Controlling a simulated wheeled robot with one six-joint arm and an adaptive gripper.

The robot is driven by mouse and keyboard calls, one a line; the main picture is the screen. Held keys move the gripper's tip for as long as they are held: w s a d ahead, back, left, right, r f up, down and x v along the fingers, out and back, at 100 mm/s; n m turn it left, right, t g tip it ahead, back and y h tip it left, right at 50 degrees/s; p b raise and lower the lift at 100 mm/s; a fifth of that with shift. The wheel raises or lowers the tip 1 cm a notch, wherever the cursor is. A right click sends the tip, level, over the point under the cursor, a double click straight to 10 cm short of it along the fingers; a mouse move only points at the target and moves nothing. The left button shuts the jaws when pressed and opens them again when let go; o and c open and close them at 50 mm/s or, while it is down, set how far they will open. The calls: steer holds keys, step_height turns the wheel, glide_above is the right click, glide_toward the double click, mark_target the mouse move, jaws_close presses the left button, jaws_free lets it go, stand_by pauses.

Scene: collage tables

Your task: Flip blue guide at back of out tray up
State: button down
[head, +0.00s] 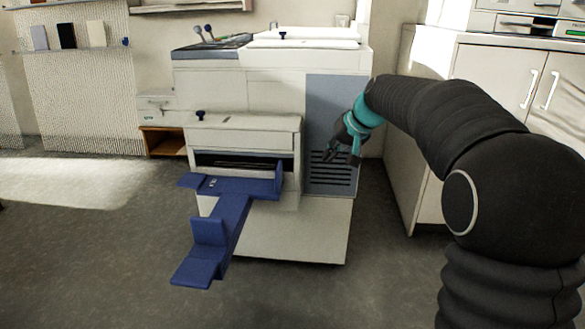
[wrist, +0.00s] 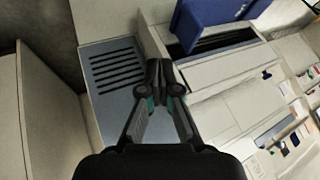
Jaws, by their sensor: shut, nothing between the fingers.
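The blue out tray (head: 232,208) sticks out from the front of the white printer (head: 240,135), with a long narrow arm reaching toward me. A blue upright plate (head: 208,232) stands near the arm's outer end. A raised blue side piece (head: 278,182) stands at the tray's right edge. I cannot tell for sure which of these is the back guide. My gripper (head: 342,157) is shut and empty in front of the printer's grey vented panel, right of the tray and apart from it. In the wrist view the fingertips (wrist: 164,76) meet, and part of the blue tray (wrist: 208,22) shows beyond them.
A white cabinet (head: 483,85) with a machine on top stands at the right. The grey vented panel (wrist: 112,70) lies beyond my fingers in the wrist view. The floor (head: 100,250) left of and before the tray is clear. A small orange-brown shelf (head: 165,142) is behind left.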

mark_target(281, 166)
steer(key=w+a+f, duration=0.9)
steer(key=w+a, duration=0.1)
steer(key=a, duration=0.1)
steer(key=shift+f+y+b, duration=0.3)
steer(key=shift+f+y, duration=0.05)
steer(key=shift+y, duration=0.05)
steer(key=shift+a+r+p, duration=0.2)
steer(key=shift+a+p, duration=0.2)
steer(key=shift+a, duration=0.1)
steer(key=shift+a+r+p, duration=0.2)
steer(key=shift+a+p, duration=0.2)
steer(key=shift+a, duration=0.2)
steer(key=shift+a, duration=0.1)
